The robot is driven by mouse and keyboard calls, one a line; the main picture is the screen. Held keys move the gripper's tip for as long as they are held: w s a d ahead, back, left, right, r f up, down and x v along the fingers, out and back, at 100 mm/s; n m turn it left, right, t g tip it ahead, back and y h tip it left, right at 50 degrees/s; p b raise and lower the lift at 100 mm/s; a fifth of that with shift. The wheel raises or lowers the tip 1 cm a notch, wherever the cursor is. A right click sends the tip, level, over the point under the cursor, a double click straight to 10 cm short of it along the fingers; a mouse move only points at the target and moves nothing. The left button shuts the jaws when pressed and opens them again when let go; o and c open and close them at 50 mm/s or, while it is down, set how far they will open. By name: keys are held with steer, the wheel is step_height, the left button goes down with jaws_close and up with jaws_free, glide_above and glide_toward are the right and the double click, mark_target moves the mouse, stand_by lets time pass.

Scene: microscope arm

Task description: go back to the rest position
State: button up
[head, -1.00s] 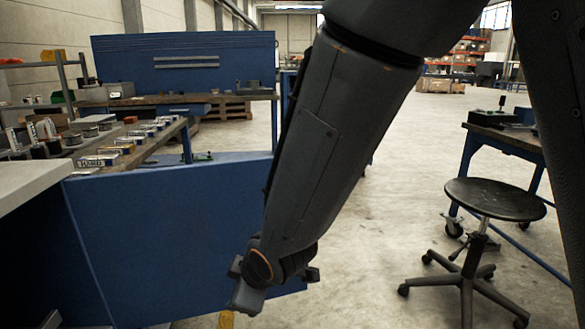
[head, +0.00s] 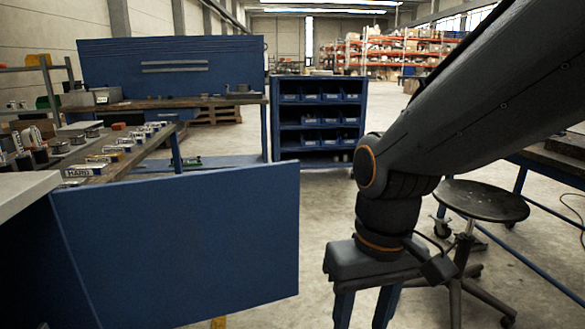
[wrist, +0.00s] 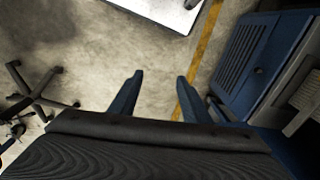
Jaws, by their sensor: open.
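My gripper (head: 362,308) hangs at the lower middle right of the head view, pointing down, with its fingers apart and running out of the bottom edge. In the wrist view my gripper (wrist: 158,82) shows two dark blue fingers spread apart with only bare floor between them. It holds nothing. My arm comes in from the upper right of the head view and bends down at the wrist.
A blue panel (head: 180,245) stands left of my gripper. A black stool (head: 480,200) is close behind it on the right. A blue bin shelf (head: 318,115) stands farther back. Concrete floor (wrist: 100,50) lies below, with a yellow line (wrist: 205,50).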

steer(key=d+r+m+p, duration=0.2)
steer(key=d+r+p, duration=0.7)
steer(key=p, duration=0.8)
steer(key=shift+s+r+m+h, duration=0.15)
steer(key=shift+r+m+h, duration=0.2)
steer(key=shift+r, duration=0.25)
